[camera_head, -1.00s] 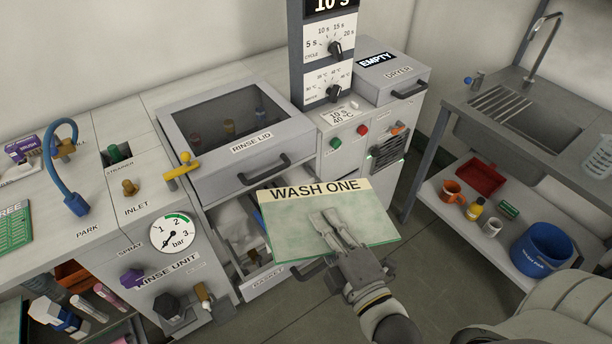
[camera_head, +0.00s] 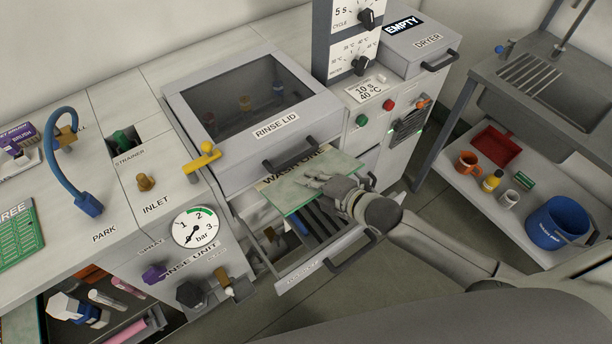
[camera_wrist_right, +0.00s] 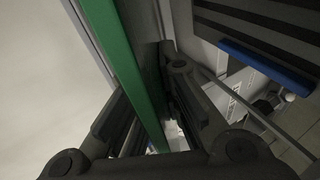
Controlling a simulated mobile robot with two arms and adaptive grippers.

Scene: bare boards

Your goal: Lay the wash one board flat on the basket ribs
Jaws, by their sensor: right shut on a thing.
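The wash one board (camera_head: 288,195) is a thin pale green plate with a cream label strip along its far edge. In the head view its far part is under the front of the rinse lid, and it lies over the pulled-out basket drawer (camera_head: 310,276). Dark basket ribs (camera_head: 325,222) show in front of it. My right gripper (camera_head: 318,182) is shut on the board's near right part. In the right wrist view the board's green edge (camera_wrist_right: 138,75) runs between the fingers. Whether the board touches the ribs cannot be told. My left gripper is not in view.
The rinse lid (camera_head: 260,110) overhangs the board closely. A yellow-handled valve (camera_head: 202,158) and the pressure gauge (camera_head: 195,227) stand to the left. The dryer (camera_head: 415,50) is at the back right. A sink stand with a blue bucket (camera_head: 555,225) is at right.

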